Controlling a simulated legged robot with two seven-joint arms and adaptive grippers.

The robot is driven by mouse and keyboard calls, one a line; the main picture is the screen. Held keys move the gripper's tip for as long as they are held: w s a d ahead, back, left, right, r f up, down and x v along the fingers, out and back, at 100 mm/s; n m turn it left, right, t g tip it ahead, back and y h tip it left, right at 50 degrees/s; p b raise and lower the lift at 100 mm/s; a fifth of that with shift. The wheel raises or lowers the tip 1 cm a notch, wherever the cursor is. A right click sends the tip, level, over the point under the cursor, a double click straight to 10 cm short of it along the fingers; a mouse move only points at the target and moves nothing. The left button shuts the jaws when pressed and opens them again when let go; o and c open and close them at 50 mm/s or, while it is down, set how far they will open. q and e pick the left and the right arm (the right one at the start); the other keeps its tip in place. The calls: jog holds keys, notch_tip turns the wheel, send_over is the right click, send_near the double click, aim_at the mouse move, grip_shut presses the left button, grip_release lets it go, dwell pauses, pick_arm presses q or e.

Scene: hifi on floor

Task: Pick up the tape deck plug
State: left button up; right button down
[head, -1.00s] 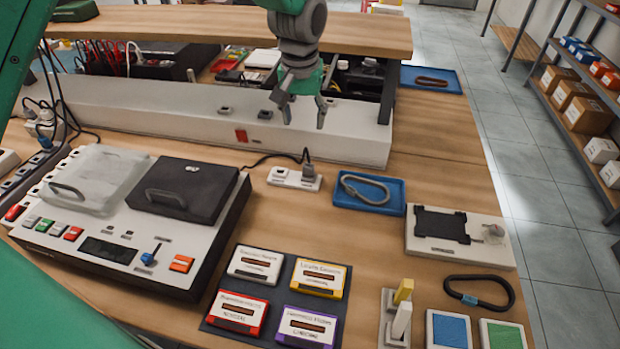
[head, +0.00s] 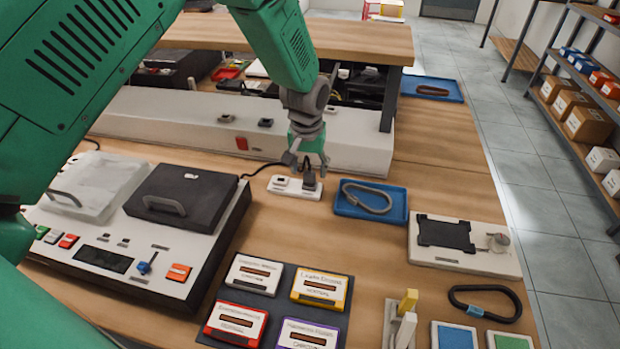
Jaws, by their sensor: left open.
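The tape deck (head: 124,262) stands on the table at the left, with a dark lid and a clear lid on top. A black cable runs from its back right to a dark plug (head: 310,182). The plug stands upright in the right part of a small white socket block (head: 283,194); the block's left part is free. My left gripper (head: 306,172) points down over the plug, with its fingers apart around or beside it. Whether the fingers touch the plug I cannot tell. My right gripper is not in view.
A blue tray (head: 398,207) with a grey loop lies just right of the socket block. A long white housing (head: 200,126) runs behind. Several cassettes lie on a dark mat (head: 258,302) in front. A white plate with a black holder (head: 470,262) is at the right.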

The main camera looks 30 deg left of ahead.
aim_at(309, 172)
pick_arm(q)
jog(key=f, duration=0.2)
jog(key=shift+w+f, duration=0.25)
jog(key=shift+f, duration=0.15)
grip_shut()
jog(key=shift+r, duration=0.1)
notch_tip(309, 172, up, 8)
jog(key=shift+r, duration=0.2)
jog(key=a+f+b, duration=0.1)
jog(key=a+f, duration=0.1)
jog(key=s+a+f+b, duration=0.1)
jog(key=a+f+b, duration=0.1)
jog(key=s+a+f+b, duration=0.1)
jog(key=a+b, duration=0.1)
jog(key=a, duration=0.1)
jog(key=shift+f, duration=0.4)
jog(key=shift+f+b, duration=0.4)
jog(key=shift+b, duration=0.15)
